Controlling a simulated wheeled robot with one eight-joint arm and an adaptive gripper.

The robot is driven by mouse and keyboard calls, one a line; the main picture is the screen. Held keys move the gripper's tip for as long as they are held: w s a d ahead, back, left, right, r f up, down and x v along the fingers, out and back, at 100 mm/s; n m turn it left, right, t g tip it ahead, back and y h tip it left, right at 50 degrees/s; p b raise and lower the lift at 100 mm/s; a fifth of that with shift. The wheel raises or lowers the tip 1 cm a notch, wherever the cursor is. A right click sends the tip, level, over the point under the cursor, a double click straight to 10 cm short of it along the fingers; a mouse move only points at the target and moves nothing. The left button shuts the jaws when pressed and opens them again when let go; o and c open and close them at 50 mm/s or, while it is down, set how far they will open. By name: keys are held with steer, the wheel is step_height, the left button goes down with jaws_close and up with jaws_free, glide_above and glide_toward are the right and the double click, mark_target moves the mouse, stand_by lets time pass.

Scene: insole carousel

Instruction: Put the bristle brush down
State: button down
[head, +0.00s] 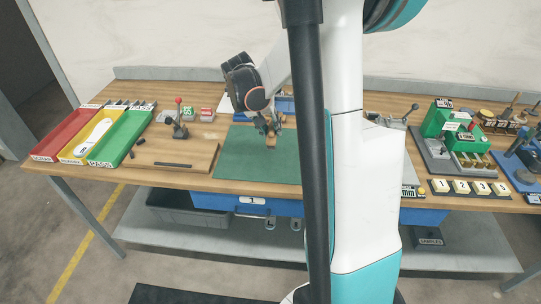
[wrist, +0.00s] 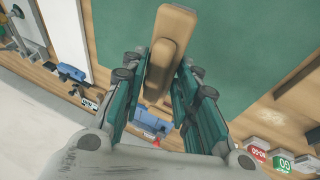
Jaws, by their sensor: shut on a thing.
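The bristle brush (wrist: 171,45) has a tan wooden body and fills the space between my fingers in the wrist view. My gripper (wrist: 160,85) is shut on it, with one teal finger on each side. In the head view my gripper (head: 267,125) points down over the green mat (head: 240,168), near its back edge. The brush (head: 274,140) shows there as a small tan piece under the fingers. I cannot tell whether it touches the mat. Its bristles do not show clearly.
Red (head: 61,138), yellow (head: 86,141) and green (head: 119,140) trays stand at the left of the bench. A wooden board with a red-knobbed lever (head: 179,124) lies left of the mat. A green fixture (head: 447,121) stands at the right. The mat's front and left are clear.

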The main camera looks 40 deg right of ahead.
step_height(320, 180, down, 11)
steer(key=b, duration=0.3)
steer(key=shift+r, duration=0.3)
steer(key=c, duration=1.2)
jaws_free()
steer(key=shift+c, duration=0.2)
steer(key=p+v, duration=0.4)
steer(key=v, duration=0.8)
